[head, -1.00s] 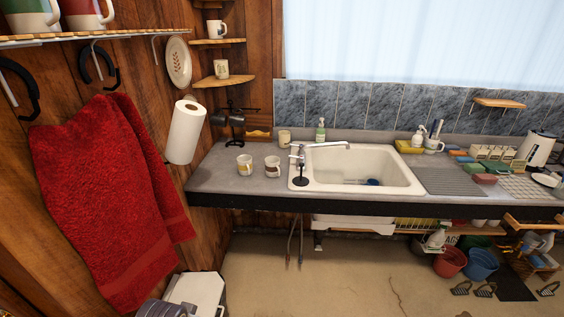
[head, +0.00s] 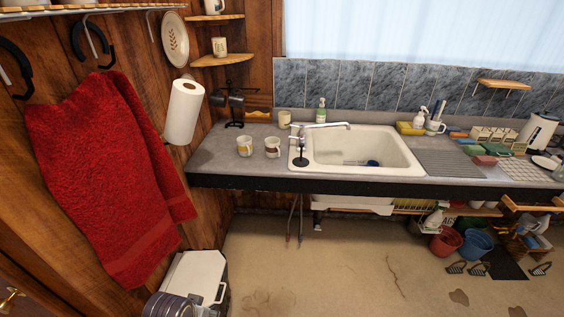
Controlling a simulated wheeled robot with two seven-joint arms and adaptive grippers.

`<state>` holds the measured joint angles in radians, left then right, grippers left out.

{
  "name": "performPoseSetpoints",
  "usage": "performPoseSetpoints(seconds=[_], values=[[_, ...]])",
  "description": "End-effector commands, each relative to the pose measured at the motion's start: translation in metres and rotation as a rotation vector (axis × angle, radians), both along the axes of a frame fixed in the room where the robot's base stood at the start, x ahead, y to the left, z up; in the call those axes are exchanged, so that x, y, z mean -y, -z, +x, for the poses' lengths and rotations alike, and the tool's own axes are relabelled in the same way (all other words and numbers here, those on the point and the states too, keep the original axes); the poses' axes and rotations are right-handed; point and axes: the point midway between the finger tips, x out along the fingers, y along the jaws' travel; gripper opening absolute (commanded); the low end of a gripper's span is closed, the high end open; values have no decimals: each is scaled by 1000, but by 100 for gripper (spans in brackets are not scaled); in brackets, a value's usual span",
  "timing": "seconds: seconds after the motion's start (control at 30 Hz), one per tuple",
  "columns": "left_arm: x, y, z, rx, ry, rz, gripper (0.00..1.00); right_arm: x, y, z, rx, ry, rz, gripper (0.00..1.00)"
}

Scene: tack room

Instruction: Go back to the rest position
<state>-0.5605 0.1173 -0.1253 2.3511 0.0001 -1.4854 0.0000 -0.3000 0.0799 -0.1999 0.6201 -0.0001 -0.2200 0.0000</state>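Neither of my grippers shows in the head view, and no part of my arms can be made out. Before me is a grey counter (head: 215,161) with a white sink (head: 406,158) set in it. Two mugs stand on the counter left of the sink, a left mug (head: 244,147) and a right mug (head: 272,148). Whether my grippers hold anything is hidden.
A red towel (head: 108,175) hangs on the left wall beside a paper towel roll (head: 184,112). A white lidded box (head: 193,276) stands on the floor at lower left. Red (head: 446,242) and blue (head: 475,244) buckets sit under the counter. The middle floor is clear.

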Motion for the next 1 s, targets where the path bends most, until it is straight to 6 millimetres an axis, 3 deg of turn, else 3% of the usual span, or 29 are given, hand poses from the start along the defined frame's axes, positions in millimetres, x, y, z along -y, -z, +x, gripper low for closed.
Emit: performPoseSetpoints(seconds=[0.17,0.47,1.0], values=[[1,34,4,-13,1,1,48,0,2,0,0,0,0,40],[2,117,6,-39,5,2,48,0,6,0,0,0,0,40],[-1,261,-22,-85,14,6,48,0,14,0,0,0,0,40]])
